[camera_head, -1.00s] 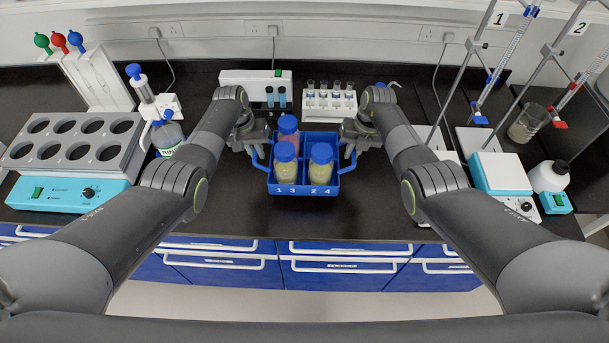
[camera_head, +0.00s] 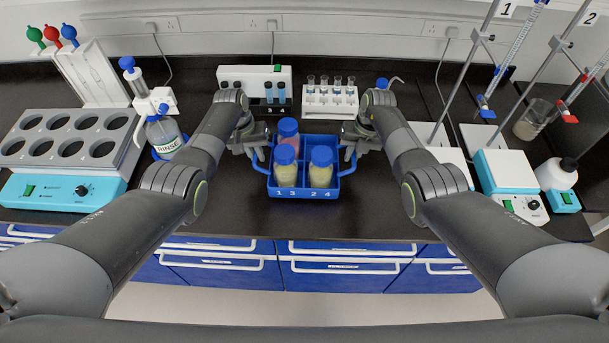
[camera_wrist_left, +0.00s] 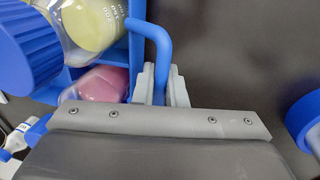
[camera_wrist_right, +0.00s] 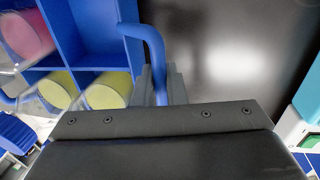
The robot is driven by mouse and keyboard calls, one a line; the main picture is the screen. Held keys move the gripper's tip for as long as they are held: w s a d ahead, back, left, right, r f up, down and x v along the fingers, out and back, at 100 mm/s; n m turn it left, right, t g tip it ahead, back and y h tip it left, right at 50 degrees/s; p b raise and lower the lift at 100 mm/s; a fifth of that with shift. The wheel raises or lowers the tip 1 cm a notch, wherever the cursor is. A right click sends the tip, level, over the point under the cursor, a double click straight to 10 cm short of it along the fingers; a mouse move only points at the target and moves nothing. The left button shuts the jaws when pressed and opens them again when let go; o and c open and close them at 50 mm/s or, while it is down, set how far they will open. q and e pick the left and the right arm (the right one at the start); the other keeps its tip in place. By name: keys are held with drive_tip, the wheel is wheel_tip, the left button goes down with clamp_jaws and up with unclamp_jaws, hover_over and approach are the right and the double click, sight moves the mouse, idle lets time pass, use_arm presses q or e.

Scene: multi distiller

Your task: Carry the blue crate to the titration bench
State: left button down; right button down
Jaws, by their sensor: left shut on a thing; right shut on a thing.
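The blue crate (camera_head: 331,187) is in the middle of the head view, over the black bench top. It looks level. Bottles with blue caps stand in it: a pink one (camera_head: 288,135) at the back left and two yellow ones (camera_head: 286,177) (camera_head: 321,179) in front. The back right compartment looks empty. My left gripper (camera_head: 257,152) is shut on the crate's left handle (camera_wrist_left: 163,50). My right gripper (camera_head: 350,150) is shut on its right handle (camera_wrist_right: 150,38). Whether the crate's base touches the bench is hidden.
Behind the crate stand a white box with vials (camera_head: 232,78) and a tube rack (camera_head: 330,110). At left are a rinse bottle (camera_head: 164,136) and a holed heating block (camera_head: 125,158). At right are hotplates (camera_head: 502,172) and burette stands (camera_head: 465,78). Bare bench lies in front.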

use_arm(q)
drive_tip(key=shift+f+b, duration=0.7)
use_arm(e)
drive_tip(key=shift+f, duration=0.7)
use_arm(q)
drive_tip(key=c, duration=1.9)
unclamp_jaws()
drive_tip(key=shift+f, duration=0.2)
drive_tip(key=shift+c, duration=0.2)
use_arm(e)
drive_tip(key=c, duration=1.9)
unclamp_jaws()
drive_tip(key=shift+f, duration=0.2)
drive_tip(key=shift+c, duration=0.2)
use_arm(q)
drive_tip(key=o, duration=0.5)
drive_tip(key=shift+r, duration=0.15)
drive_tip(key=shift+c, duration=0.2)
use_arm(e)
drive_tip(key=o, duration=0.5)
drive_tip(key=shift+r, duration=0.15)
drive_tip(key=shift+c, duration=0.2)
use_arm(q)
drive_tip(key=shift+s, duration=0.15)
use_arm(e)
drive_tip(key=shift+s, duration=0.15)
